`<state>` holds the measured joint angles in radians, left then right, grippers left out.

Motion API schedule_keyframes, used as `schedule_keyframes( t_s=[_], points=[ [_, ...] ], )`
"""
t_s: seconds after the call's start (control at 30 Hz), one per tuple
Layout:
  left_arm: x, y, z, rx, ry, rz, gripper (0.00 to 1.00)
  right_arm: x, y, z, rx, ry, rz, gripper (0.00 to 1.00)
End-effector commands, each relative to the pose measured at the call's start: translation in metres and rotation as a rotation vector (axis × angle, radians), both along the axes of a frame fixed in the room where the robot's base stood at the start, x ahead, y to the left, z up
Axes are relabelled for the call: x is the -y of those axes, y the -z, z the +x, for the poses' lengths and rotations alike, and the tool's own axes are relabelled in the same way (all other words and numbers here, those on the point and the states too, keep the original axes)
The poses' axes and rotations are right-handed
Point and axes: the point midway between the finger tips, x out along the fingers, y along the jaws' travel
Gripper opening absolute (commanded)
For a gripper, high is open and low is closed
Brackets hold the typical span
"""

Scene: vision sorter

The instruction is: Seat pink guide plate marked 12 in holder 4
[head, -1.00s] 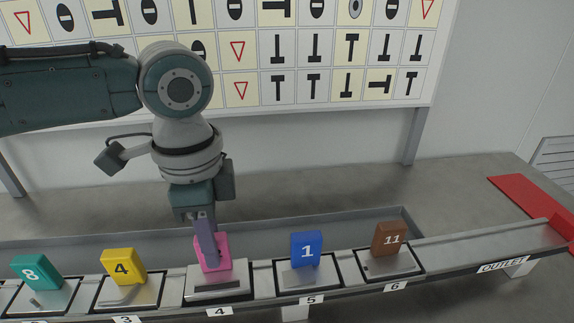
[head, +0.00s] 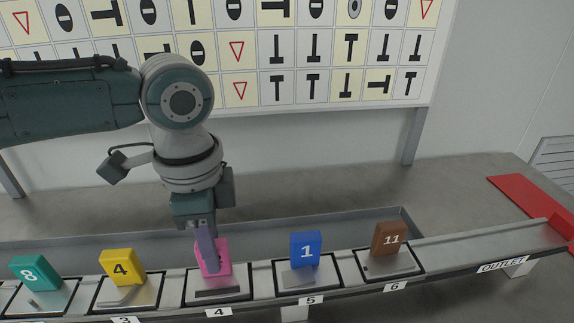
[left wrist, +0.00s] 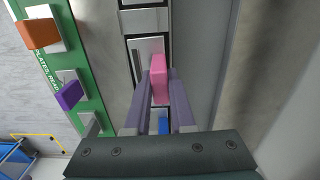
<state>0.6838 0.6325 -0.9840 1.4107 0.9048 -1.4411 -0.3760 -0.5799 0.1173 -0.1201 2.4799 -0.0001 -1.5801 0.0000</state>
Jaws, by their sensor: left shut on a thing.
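The pink guide plate (head: 224,258) stands upright at holder 4 (head: 232,293), between the yellow and blue plates. Its number is hidden behind my finger. My left gripper (head: 211,262) comes down from above and is shut on the pink plate. In the left wrist view the pink plate (left wrist: 158,78) sits between the two fingers of the gripper (left wrist: 160,100), over the pale holder. I cannot tell whether the plate is fully down in the slot. My right gripper is not in view.
A yellow plate marked 4 (head: 122,267) stands left of holder 4, and a blue plate marked 1 (head: 306,249) stands right in holder 5. Purple (left wrist: 69,95) and orange (left wrist: 38,33) plates stand on a green board.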

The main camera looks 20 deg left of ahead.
Motion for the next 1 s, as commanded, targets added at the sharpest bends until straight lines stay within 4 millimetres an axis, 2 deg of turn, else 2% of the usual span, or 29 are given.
schedule_keyframes(
  t_s=[0.3, 0.33, 0.4, 0.6, 0.8, 1.0],
  points=[
    [0.0003, 0.0016, 0.0004, 0.001, 0.0, 0.0, 0.0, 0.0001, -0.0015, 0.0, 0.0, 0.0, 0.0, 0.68],
    [0.0003, 0.0016, 0.0004, 0.001, 0.0, 0.0, 0.24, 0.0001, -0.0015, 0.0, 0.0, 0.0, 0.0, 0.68],
    [0.0003, 0.0016, 0.0004, 0.001, 0.0, 0.0, 0.32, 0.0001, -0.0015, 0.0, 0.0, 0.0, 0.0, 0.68],
    [0.0001, 0.0017, 0.0003, 0.001, 0.0, 0.001, 0.55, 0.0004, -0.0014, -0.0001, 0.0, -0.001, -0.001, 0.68],
    [0.0001, 0.0018, 0.0002, 0.0, 0.0, 0.0, 0.57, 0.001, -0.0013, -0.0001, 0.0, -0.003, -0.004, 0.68],
    [0.0, 0.002, 0.0, -0.001, 0.0, 0.001, 0.8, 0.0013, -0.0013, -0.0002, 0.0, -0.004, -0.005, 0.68]
  ],
)
